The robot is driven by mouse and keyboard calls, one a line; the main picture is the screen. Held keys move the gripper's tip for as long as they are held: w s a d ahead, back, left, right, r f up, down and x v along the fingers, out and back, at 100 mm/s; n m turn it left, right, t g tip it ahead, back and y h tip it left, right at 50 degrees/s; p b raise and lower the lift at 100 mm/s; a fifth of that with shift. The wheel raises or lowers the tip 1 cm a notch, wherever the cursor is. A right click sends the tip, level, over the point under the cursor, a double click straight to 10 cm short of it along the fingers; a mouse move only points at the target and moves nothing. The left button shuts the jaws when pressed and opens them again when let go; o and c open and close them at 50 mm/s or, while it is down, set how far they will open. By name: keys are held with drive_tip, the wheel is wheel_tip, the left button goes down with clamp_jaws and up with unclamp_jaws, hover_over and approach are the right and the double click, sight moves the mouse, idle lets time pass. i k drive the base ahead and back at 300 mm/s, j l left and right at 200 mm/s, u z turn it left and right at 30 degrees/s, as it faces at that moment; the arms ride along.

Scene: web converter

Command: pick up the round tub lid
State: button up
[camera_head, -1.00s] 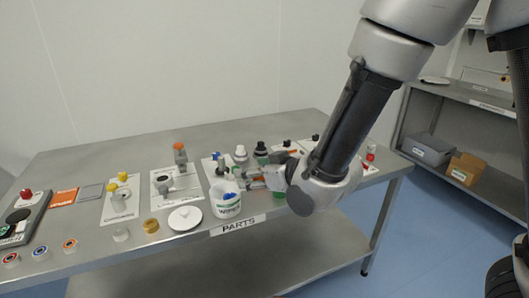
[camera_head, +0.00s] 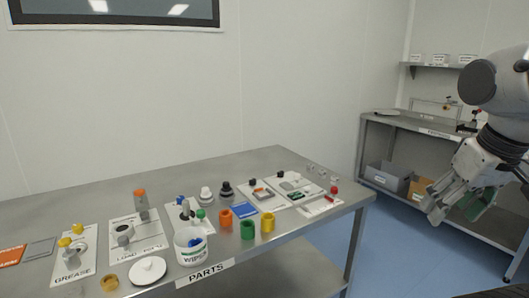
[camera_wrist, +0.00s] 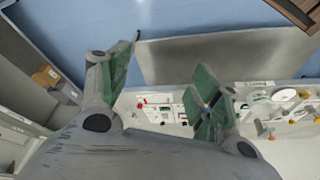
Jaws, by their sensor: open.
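The round tub lid (camera_head: 147,271) is a white disc with a small knob at its middle. It lies flat near the front edge of the steel table, just left of the white wipes tub (camera_head: 191,246). My gripper (camera_head: 452,212) is open and empty at the far right in the head view, off the table's right end and well away from the lid. In the wrist view its two green-padded fingers (camera_wrist: 163,92) are spread, with the table upside down beyond them.
A yellow-brown ring (camera_head: 109,283) lies left of the lid. Orange, green and yellow cups (camera_head: 247,229) stand right of the tub. Mats with small parts lie behind. A shelf bench (camera_head: 408,126) with grey and brown boxes stands at the right.

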sight(147, 270)
drive_tip(key=u, duration=1.4)
